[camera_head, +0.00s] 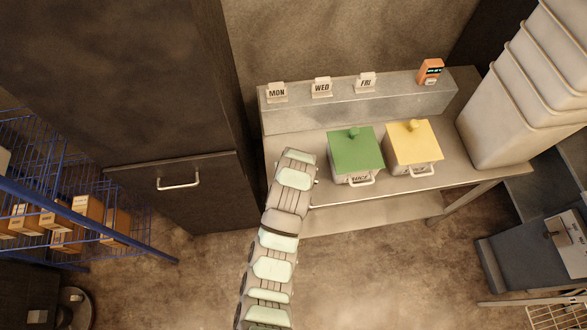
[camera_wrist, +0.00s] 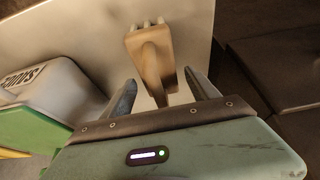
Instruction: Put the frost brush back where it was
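The frost brush (camera_wrist: 150,50) shows in the wrist view as a tan wooden piece with a handle and pale tufts at its far end. It appears to lie on the pale bench top (camera_wrist: 85,32). My gripper (camera_wrist: 160,77) is open, with one finger on each side of the brush handle and visible gaps between. I cannot tell how far above the bench the fingers are. In the head view my arm reaches the left end of the bench (camera_head: 300,192), and the brush is hidden there.
A green-lidded box (camera_head: 356,150) and a yellow-lidded box (camera_head: 413,146) stand right of my arm. Behind them, a ledge (camera_head: 350,108) holds MON, WED and FRI signs and an orange device (camera_head: 430,72). A dark cabinet (camera_head: 175,180) stands left; stacked pale bins (camera_head: 510,110) stand right.

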